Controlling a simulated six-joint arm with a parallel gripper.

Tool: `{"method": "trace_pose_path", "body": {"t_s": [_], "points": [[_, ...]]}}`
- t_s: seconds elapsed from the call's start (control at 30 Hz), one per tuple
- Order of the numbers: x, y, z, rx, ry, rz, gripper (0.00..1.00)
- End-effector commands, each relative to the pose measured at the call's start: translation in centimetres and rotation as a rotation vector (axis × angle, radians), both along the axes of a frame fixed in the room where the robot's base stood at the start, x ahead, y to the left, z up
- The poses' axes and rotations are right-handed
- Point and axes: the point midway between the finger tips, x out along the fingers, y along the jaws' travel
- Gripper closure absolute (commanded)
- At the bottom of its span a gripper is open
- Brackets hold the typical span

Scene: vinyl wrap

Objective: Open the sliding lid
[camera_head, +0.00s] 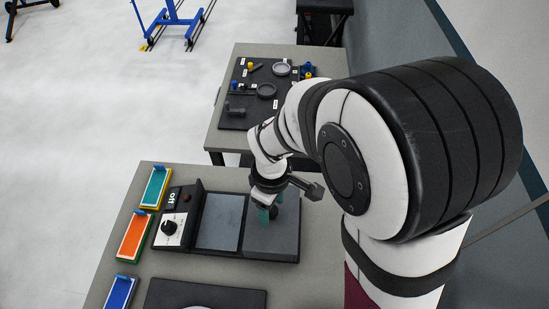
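A dark box (245,256) lies on the near table, with a control panel on its left. Its top shows a lighter grey panel (219,222) in the middle and a darker grey panel (284,238) on the right. I cannot tell for sure which of these is the sliding lid. My wrist partly hides the box's far edge.
The control panel has a black knob (169,228) and an "off" display (172,197). Green, orange and blue trays (133,236) line the table's left edge. A dark slab (205,296) lies in front. A second table (225,90) behind holds a black board with parts.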

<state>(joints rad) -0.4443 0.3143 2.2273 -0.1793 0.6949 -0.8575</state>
Motion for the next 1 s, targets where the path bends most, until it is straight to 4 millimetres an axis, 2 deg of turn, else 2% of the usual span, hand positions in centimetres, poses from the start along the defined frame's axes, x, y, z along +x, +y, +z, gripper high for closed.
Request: {"method": "trace_pose_path", "body": {"t_s": [0.17, 0.27, 0.6, 0.7, 0.83, 1.0], "points": [[0.0, 0.0, 0.2, 0.000, 0.000, 0.000, 0.36], [0.1, 0.0, 1.6, 0.001, -0.004, -0.001, 0.36], [0.1, 0.0, 12.0, 0.003, -0.006, 0.000, 0.36], [0.0, 0.0, 14.1, 0.002, -0.003, 0.000, 0.36], [0.0, 0.0, 15.5, 0.001, -0.002, 0.000, 0.36], [0.0, 0.0, 15.8, 0.000, 0.000, 0.000, 0.36]]}}
